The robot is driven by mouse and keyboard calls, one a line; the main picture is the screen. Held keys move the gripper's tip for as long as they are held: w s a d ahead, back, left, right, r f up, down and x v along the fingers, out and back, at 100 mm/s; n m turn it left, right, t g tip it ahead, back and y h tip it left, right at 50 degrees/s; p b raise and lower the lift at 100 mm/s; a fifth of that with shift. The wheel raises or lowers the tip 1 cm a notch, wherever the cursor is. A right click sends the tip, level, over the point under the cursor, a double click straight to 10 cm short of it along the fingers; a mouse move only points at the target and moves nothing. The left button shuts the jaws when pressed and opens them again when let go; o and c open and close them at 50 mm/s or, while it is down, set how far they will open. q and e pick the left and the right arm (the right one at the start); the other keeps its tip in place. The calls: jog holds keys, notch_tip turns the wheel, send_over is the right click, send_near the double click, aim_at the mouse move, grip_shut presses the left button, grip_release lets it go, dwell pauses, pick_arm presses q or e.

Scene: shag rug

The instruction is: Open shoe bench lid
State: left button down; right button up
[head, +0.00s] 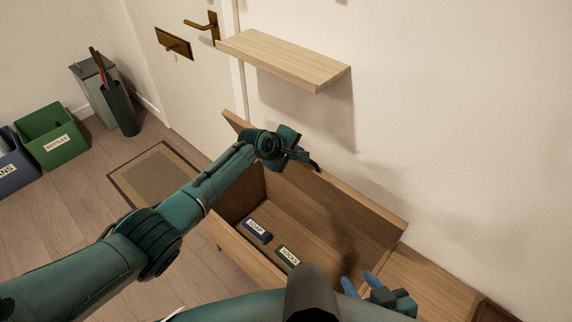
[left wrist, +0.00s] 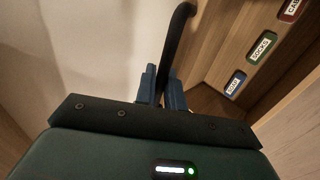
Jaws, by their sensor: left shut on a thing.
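The wooden shoe bench (head: 238,248) stands against the wall. Its lid (head: 365,212) is raised steeply, so the inside shows. My left gripper (head: 304,157) is at the lid's top edge. In the left wrist view its blue fingers (left wrist: 161,88) are shut on the dark curved lid handle (left wrist: 178,40). My right gripper (head: 360,282) is over the right end of the bench, with its blue fingers apart and nothing seen between them.
A wooden shelf (head: 285,60) juts from the wall above. A doormat (head: 155,178), umbrella stand (head: 120,108) and green bin (head: 52,137) are at left.

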pick_arm(q)
jog(key=shift+w+d+r, duration=0.3)
jog(key=shift+w+d, duration=0.15)
jog(key=shift+w, duration=0.15)
jog(key=c, duration=1.6)
grip_release()
